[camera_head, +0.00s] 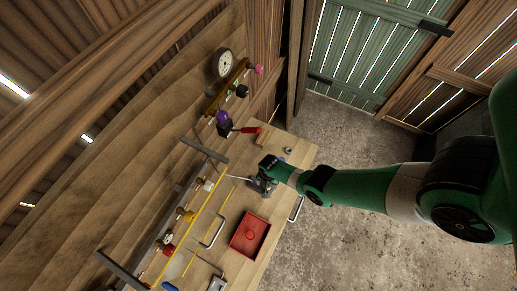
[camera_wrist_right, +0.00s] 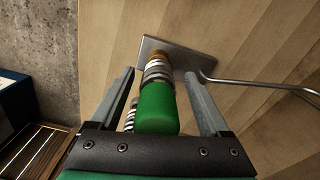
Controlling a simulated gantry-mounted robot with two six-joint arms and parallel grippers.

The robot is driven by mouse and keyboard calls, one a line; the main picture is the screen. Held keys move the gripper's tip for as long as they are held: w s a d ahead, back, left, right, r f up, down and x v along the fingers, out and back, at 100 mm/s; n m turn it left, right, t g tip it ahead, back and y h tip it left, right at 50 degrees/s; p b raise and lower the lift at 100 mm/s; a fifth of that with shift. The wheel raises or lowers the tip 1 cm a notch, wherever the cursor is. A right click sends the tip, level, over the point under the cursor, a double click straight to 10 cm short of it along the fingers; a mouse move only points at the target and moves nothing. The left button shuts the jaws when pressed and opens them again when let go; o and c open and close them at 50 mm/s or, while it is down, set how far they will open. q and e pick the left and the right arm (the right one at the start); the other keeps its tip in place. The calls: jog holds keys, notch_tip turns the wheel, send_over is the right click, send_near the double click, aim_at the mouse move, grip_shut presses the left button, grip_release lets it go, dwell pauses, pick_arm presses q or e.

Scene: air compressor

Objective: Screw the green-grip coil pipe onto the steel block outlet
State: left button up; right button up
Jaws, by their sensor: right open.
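In the right wrist view, the green grip (camera_wrist_right: 157,108) of the coil pipe lies between the two fingers of my right gripper (camera_wrist_right: 158,76). The fingers are apart, one on each side, with visible gaps. Ringed steel and brass fittings (camera_wrist_right: 157,70) run from the grip to the flat steel block (camera_wrist_right: 196,50). I cannot tell how tightly they are joined. A bit of coil (camera_wrist_right: 130,114) shows left of the grip, mostly hidden. In the head view, my right gripper (camera_head: 267,176) is low over the bench and hides the pipe. My left gripper is not in view.
A thin steel rod (camera_wrist_right: 255,85) extends right from the block. On the wooden bench (camera_head: 290,152) are a red tray (camera_head: 249,236) and metal handles (camera_head: 214,232). A gauge (camera_head: 222,63) and a red-handled valve (camera_head: 248,130) are at the wall side. The floor to the right is clear.

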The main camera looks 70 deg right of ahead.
jog(key=shift+s+d+f, duration=0.1)
jog(key=shift+s+f, duration=0.05)
jog(key=shift+f, duration=0.6)
jog(key=shift+r, duration=0.1)
jog(key=shift+c, duration=0.2)
grip_shut()
jog(key=m, duration=2)
jog(key=shift+m, duration=0.3)
jog(key=shift+o, duration=0.2)
grip_release()
